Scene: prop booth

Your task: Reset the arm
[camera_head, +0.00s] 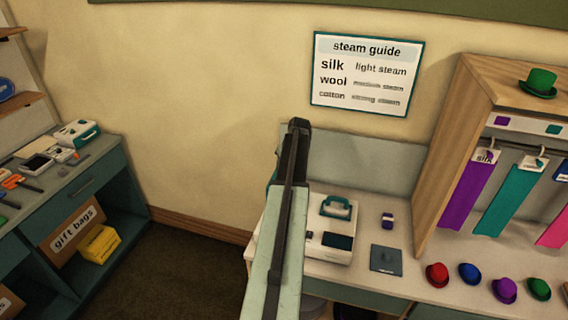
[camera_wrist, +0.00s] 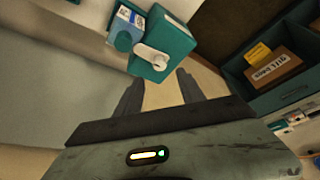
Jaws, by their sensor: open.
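My arm rises through the middle of the head view, with its end (camera_head: 298,128) in front of the wall and above the counter. In the wrist view my gripper (camera_wrist: 160,86) has its two dark fingers spread apart. Nothing is seen held between them. A teal box with a white knob-like part (camera_wrist: 165,48) lies just past the fingertips in that view; I cannot tell its distance.
A white device with a teal handle (camera_head: 334,225) sits beside my arm on the counter. Several small hats, including a red one (camera_head: 437,274), stand at the right by a wooden rack (camera_head: 444,150). A teal cabinet (camera_head: 98,180) stands left; the floor between is clear.

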